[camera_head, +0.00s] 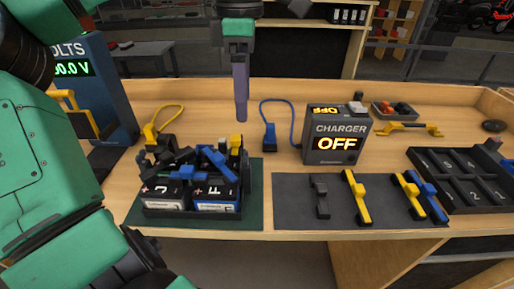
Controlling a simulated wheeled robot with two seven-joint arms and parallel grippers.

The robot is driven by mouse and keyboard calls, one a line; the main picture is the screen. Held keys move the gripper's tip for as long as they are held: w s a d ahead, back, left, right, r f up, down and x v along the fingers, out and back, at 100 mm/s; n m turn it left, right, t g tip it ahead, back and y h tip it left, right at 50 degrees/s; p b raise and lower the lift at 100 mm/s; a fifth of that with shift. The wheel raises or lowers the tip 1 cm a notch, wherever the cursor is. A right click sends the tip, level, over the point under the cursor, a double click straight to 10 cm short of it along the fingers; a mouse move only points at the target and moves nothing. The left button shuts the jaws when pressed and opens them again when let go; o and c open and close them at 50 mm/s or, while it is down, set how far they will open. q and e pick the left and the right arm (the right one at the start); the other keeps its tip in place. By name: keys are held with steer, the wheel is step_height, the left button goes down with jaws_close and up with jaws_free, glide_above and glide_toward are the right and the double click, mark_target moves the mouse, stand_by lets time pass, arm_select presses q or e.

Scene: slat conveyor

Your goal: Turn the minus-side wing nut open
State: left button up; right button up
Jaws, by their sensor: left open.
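A black tray (190,213) at the front left holds battery blocks, one marked J (162,192) and one marked F (214,193). Blue parts (186,173), black clamp-like parts (160,163) and a yellow upright piece (237,143) crowd their tops. I cannot tell which part is the minus-side wing nut. My left gripper (241,115) hangs from the top, pointing down, above and behind the right part of the tray. It is seen edge-on, with nothing visible in it. My right gripper is not in view.
The charger (336,143) reads OFF. A dark mat (290,208) carries black, yellow and blue tools. A compartment tray (470,190) is at right; a volts meter (100,90) stands at left.

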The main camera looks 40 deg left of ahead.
arm_select(q)
glide_above(246, 155)
step_height(246, 155, down, 5)
step_height(246, 155, down, 7)
steer(key=shift+f, duration=0.3)
steer(key=shift+c, duration=0.6)
jaws_close()
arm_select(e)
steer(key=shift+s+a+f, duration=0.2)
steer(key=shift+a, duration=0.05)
